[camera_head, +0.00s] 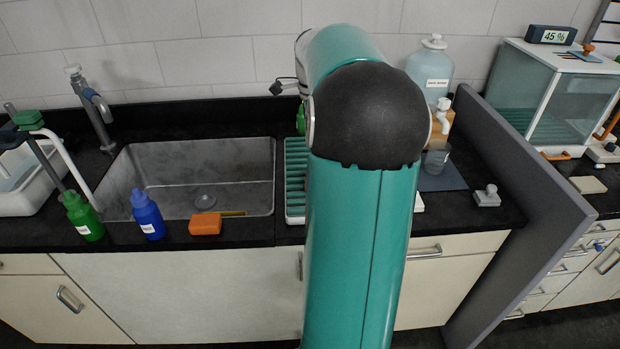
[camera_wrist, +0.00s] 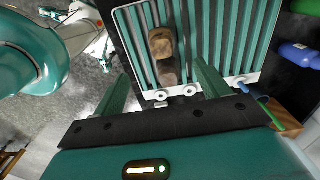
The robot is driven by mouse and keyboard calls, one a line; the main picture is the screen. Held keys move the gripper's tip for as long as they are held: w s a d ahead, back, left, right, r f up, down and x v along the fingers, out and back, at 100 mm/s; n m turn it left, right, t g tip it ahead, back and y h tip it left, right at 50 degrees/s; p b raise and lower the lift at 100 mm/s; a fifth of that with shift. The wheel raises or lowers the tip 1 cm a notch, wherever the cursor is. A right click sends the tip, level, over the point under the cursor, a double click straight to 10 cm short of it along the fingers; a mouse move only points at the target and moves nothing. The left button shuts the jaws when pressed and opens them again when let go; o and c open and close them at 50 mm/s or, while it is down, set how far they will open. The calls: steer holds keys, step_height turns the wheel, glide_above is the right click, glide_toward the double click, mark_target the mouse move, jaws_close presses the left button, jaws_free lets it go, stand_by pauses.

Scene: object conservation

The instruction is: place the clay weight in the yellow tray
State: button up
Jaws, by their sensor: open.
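A brown block with a tan upper part and a darker lower part (camera_wrist: 160,44) lies on the green slatted rack (camera_wrist: 222,40) in the wrist view. It may be the clay weight; I cannot tell for sure. My gripper (camera_wrist: 162,70) is open, its two teal fingers spread either side of the block's lower end in the picture. Nothing shows as held, and I cannot judge its height above the rack. In the head view my arm hides my gripper and most of the rack (camera_head: 295,185). I see no yellow tray in either view.
A sink (camera_head: 190,175) lies left of the rack. A green bottle (camera_head: 82,216), a blue bottle (camera_head: 147,215) and an orange block (camera_head: 205,224) stand along its front edge. A grey partition (camera_head: 520,190) rises at right, with a small grey weight-like piece (camera_head: 487,196) beside it.

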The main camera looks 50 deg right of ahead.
steer(key=f, duration=1.4)
steer(key=shift+d, duration=0.25)
steer(key=c, duration=1.3)
steer(key=shift+r, duration=0.15)
